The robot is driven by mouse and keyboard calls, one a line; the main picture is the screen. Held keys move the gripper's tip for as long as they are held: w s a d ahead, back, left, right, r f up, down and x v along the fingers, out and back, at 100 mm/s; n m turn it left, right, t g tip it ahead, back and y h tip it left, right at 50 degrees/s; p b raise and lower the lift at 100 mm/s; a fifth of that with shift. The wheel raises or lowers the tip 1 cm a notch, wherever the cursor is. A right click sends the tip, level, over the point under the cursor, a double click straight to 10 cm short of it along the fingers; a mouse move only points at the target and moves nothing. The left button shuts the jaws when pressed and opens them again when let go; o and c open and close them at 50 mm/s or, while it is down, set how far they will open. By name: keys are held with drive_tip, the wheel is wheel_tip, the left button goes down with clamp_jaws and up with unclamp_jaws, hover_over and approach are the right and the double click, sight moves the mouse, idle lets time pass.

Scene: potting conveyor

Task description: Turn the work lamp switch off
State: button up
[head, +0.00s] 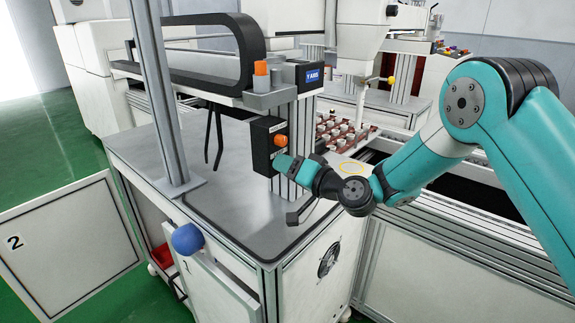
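A black switch box (264,148) with an orange knob (281,141) is mounted on an aluminium post above the grey worktop. It appears to be the lamp switch; its small label cannot be read, and the knob's setting is unclear. My teal arm reaches in from the right, and its wrist is just below and right of the box. My gripper (298,213) shows only as a small dark grey part below the wrist, low over the worktop's right side and apart from the knob. Whether its fingers are open or shut cannot be seen. I cannot pick out the work lamp for certain.
The grey worktop (235,205) is mostly bare. An upright post (160,100) stands at its left. A blue ball-shaped knob (187,239) sits at the front edge. A tray of small pots (345,132) lies behind my wrist. An open panel marked 2 (65,245) is at left.

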drive_tip(key=c, duration=0.6)
drive_tip(key=shift+c, duration=0.2)
drive_tip(key=shift+f+b, duration=0.1)
drive_tip(key=shift+b, duration=0.35)
drive_tip(key=n+b, duration=1.1)
drive_tip(key=b, duration=1)
drive_tip(key=shift+s+n, duration=0.15)
drive_tip(key=shift+n, duration=0.25)
